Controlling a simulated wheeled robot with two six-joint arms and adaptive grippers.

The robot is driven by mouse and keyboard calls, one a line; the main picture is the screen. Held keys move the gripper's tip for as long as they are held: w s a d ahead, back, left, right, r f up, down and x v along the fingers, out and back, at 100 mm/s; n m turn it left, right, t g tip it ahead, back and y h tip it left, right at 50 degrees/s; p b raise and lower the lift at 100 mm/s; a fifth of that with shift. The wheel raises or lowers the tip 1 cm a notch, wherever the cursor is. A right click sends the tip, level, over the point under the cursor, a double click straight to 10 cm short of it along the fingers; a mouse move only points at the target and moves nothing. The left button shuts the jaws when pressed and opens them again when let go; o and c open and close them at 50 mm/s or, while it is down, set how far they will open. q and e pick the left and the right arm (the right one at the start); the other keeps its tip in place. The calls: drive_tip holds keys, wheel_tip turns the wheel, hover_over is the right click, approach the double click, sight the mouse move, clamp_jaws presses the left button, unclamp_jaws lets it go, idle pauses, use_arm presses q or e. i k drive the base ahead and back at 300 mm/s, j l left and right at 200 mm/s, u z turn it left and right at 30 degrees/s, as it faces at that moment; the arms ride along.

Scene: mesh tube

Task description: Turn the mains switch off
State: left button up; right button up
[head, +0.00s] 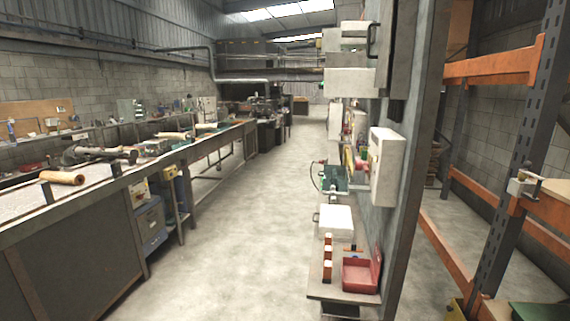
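I cannot single out the mains switch with certainty. Several boxes are fixed to the grey wall panel on the right of the aisle, seen almost edge-on. A pale box (384,166) juts out at mid height. A larger pale grey box (350,82) is higher up, and a dark handle (372,40) shows near it. Small red and yellow parts (349,160) sit beside the mid-height box, too small to make out. Any switch position is not readable from this angle. Neither of my grippers is in view.
A small shelf (328,290) at the panel's foot holds a red tray (361,274) and orange-brown blocks (327,258). A long workbench (80,200) with tools runs along the left. Orange racking (492,66) stands at right. The concrete aisle (245,230) is clear.

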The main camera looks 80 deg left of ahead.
sight(359, 165)
drive_tip(key=u, duration=1.9)
drive_tip(key=i+j, duration=0.15)
drive_tip(key=j, duration=0.25)
drive_tip(key=i+j+z, duration=0.15)
drive_tip(key=j, duration=0.3)
drive_tip(key=i+j, duration=0.2)
drive_tip(key=j, duration=0.2)
drive_tip(key=i+j+z, duration=0.1)
drive_tip(key=j, duration=0.35)
drive_tip(key=i+j, duration=0.15)
drive_tip(key=j, duration=0.3)
drive_tip(key=i+j+z, duration=0.15)
drive_tip(key=j, duration=0.3)
drive_tip(key=i+j, duration=0.1)
drive_tip(key=j, duration=0.35)
drive_tip(key=z, duration=0.05)
